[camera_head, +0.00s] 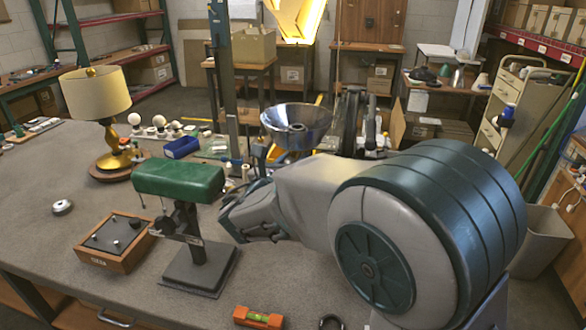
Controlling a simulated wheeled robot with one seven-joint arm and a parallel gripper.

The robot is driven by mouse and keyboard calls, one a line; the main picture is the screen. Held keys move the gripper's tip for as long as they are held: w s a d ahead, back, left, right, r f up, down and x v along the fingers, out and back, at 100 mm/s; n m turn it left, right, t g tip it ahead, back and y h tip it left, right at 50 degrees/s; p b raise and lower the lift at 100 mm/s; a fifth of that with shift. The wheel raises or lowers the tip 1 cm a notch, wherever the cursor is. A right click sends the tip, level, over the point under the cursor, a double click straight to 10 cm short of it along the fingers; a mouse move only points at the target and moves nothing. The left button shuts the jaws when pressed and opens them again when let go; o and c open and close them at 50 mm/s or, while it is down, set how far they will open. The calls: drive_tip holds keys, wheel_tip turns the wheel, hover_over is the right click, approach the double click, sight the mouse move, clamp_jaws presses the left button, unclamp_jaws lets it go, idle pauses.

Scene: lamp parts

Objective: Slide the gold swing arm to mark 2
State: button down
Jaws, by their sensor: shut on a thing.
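My gripper (261,152) is small and partly hidden behind my own wrist, just left of and below a chrome bowl-shaped shade (297,122). It is shut on what appears to be the gold swing arm, but the held part is too small and covered to make out clearly. A tall dark post (222,70) stands upright just left of my gripper. Mark 2 cannot be made out. My arm reaches in from the right and covers much of the bench behind it.
A green-topped lamp on a black stand (180,178) stands close left of my wrist. A gold lamp with a cream shade (95,92), a wooden switch box (115,242), a blue bin (182,147) and an orange level (258,318) are on the grey bench (50,255). Its left front is mostly clear.

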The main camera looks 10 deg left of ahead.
drive_tip(key=shift+w+d, duration=0.1)
drive_tip(key=shift+w, duration=0.1)
drive_tip(key=c, duration=1.1)
unclamp_jaws()
drive_tip(key=shift+o, duration=0.2)
drive_tip(key=shift+s, duration=0.25)
drive_tip(key=b+v, duration=0.1)
drive_tip(key=v, duration=1.2)
drive_tip(key=shift+s+b, duration=0.2)
drive_tip(key=shift+b, duration=0.15)
